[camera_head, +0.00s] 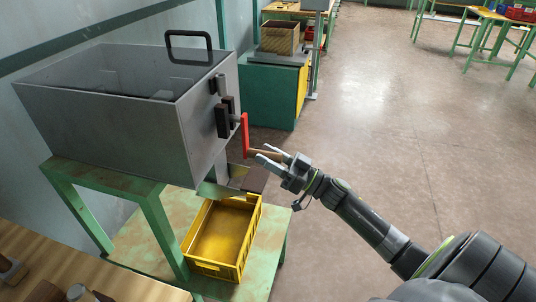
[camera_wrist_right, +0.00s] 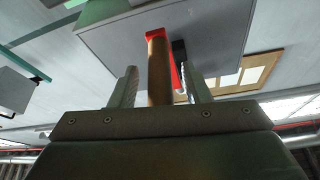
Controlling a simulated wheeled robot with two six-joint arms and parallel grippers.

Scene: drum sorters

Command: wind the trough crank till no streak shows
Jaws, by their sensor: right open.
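The grey metal trough (camera_head: 140,125) with a dark clear lid (camera_head: 100,72) stands on a green stand. Its crank has a red arm (camera_head: 245,135) on the right face, hanging down from the shaft, and a brown handle (camera_head: 262,154) at the lower end, pointing right. My right gripper (camera_head: 266,156) is at the handle. In the right wrist view the handle (camera_wrist_right: 159,68) stands between the two open fingers, with a gap on each side, and the red arm (camera_wrist_right: 175,75) is beyond it. No streak can be made out through the lid. My left gripper is not in view.
A green cabinet (camera_head: 270,92) with a box on top stands behind. Dark blocks (camera_head: 222,120) jut from the trough face near the crank.

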